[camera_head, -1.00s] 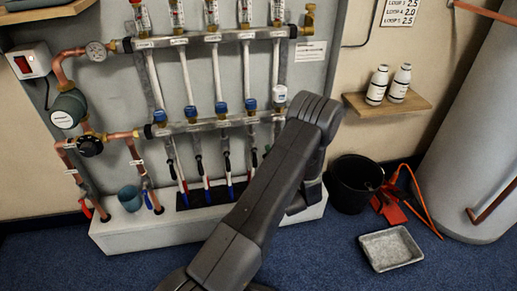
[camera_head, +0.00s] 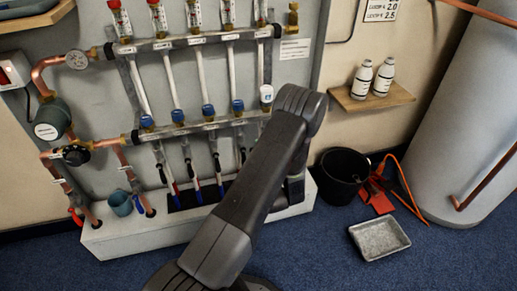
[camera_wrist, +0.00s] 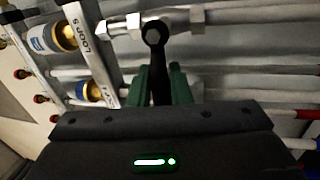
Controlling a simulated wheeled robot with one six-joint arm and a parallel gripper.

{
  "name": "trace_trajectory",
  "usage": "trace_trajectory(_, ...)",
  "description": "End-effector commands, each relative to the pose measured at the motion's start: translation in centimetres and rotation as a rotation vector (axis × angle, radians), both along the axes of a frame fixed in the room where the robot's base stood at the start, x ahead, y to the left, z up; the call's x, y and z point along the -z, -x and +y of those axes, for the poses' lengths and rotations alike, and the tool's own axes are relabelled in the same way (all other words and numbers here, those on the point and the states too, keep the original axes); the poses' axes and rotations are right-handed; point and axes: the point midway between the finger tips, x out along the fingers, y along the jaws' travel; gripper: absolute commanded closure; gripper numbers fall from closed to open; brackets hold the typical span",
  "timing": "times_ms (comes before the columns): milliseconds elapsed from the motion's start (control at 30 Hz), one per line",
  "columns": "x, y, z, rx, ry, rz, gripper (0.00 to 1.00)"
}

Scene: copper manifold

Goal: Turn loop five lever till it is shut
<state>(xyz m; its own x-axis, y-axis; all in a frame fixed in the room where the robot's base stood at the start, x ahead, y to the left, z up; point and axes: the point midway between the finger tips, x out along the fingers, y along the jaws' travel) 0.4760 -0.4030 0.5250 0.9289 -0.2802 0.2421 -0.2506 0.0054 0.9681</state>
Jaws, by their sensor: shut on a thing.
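In the wrist view, my gripper (camera_wrist: 166,88) has its green fingers shut on the loop five lever (camera_wrist: 156,62), a black handle with a round end at its pivot. The lever stands across the pale pipe and its silver fittings (camera_wrist: 185,20). A "LOOP 5" label (camera_wrist: 102,38) is on the grey bar to the left. The lower part of the lever is hidden between the fingers and behind the gripper body. In the head view, my arm hides both the gripper and this lever.
In the head view, the other loops' black levers (camera_head: 216,162) hang below the lower manifold bar (camera_head: 190,128). A black bucket (camera_head: 342,176), a grey tray (camera_head: 380,238) and a shelf with two bottles (camera_head: 372,97) are on the right.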

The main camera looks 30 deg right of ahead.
Motion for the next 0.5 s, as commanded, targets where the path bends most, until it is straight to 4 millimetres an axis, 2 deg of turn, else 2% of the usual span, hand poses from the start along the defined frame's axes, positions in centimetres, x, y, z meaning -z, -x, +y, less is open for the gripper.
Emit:
trace_trajectory(300, -0.33, -0.05, -0.11, 0.001, 0.001, -0.007, 1.0)
trace_trajectory(333, -0.35, -0.06, -0.11, 0.001, 0.001, -0.008, 0.81)
trace_trajectory(400, -0.37, -0.05, -0.12, 0.001, 0.002, -0.008, 0.67)
trace_trajectory(433, -0.35, -0.06, -0.11, 0.001, 0.002, -0.007, 0.63)
trace_trajectory(500, -0.3, -0.04, -0.1, 0.0, 0.002, -0.006, 0.63)
